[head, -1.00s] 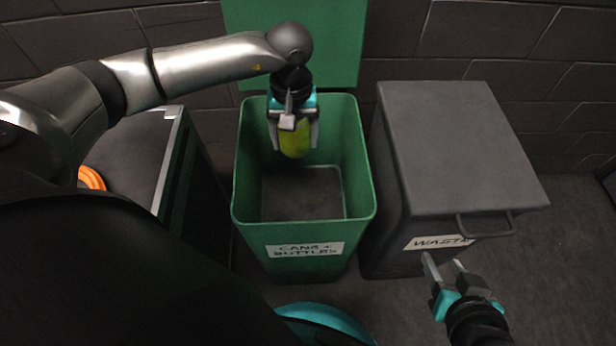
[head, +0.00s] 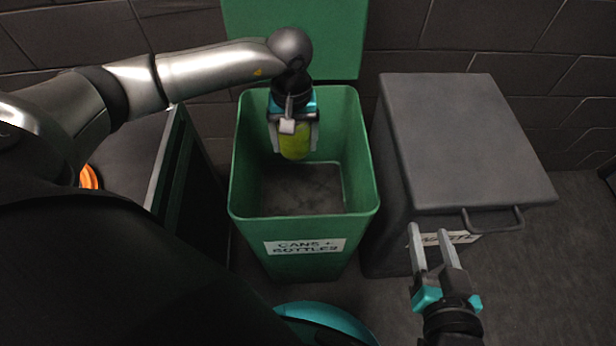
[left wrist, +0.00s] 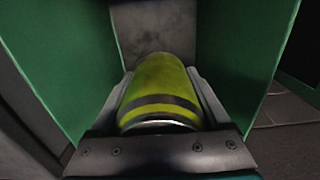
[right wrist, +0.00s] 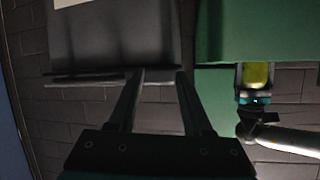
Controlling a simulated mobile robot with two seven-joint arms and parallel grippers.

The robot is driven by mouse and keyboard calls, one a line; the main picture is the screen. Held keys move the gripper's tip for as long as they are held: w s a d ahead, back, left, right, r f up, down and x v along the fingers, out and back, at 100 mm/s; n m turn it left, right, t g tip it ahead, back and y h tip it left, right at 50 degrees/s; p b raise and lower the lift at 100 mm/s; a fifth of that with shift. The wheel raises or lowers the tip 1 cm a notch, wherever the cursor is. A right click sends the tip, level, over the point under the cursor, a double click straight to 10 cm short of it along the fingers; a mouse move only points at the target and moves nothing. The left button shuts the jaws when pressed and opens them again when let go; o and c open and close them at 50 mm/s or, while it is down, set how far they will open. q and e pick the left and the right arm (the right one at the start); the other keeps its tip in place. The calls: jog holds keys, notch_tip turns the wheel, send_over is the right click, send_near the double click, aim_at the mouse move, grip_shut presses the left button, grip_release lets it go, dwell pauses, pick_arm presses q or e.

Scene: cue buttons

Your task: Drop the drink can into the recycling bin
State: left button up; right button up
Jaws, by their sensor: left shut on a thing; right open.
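The drink can (head: 295,143) is yellow-green with a dark band near one end. My left gripper (head: 294,138) is shut on it and holds it inside the mouth of the green recycling bin, above its floor. The can also shows between the fingers in the left wrist view (left wrist: 162,88). The recycling bin (head: 308,262) is open, its lid (head: 295,40) raised at the back, with a "CANS + BOTTLES" label on its front. The bin floor that shows looks empty. My right gripper (head: 430,245) is open and empty in front of the waste bin.
A grey waste bin (head: 460,140) with a closed lid and a front handle stands just right of the recycling bin. A dark cabinet (head: 130,150) with an orange item (head: 88,178) on it stands to the left. A brick wall is behind.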

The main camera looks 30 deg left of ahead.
pick_arm(q)
jog(key=o, duration=1.1)
jog(key=shift+o, duration=0.2)
jog(key=shift+r, duration=0.1)
